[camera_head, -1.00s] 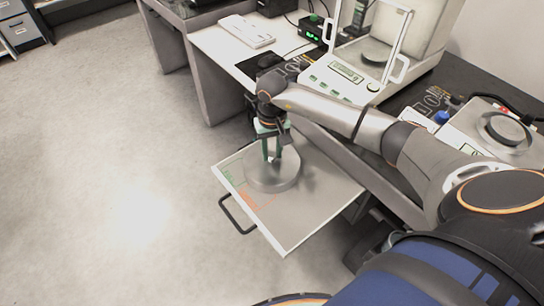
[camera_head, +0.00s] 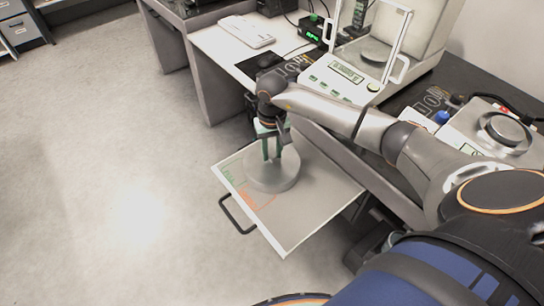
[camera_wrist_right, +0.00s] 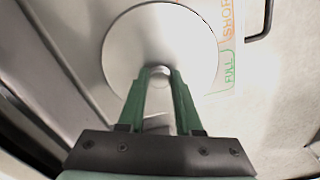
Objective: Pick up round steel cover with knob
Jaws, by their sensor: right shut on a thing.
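The round steel cover (camera_head: 287,179) lies flat in the pulled-out drawer (camera_head: 318,190), and its disc also shows in the right wrist view (camera_wrist_right: 125,50). My right gripper (camera_head: 271,159) is above the middle of the cover, pointing down. In the right wrist view its green fingers (camera_wrist_right: 160,75) are shut on the knob (camera_wrist_right: 160,70), which they mostly hide. I cannot tell whether the cover touches the drawer floor. My left gripper is not in view.
The drawer has a dark handle (camera_head: 236,217) at its front and green and orange lettering on its floor. A balance (camera_head: 345,75) with a glass shield stands on the table behind. A second steel device (camera_head: 497,130) is at the right. Open floor lies to the left.

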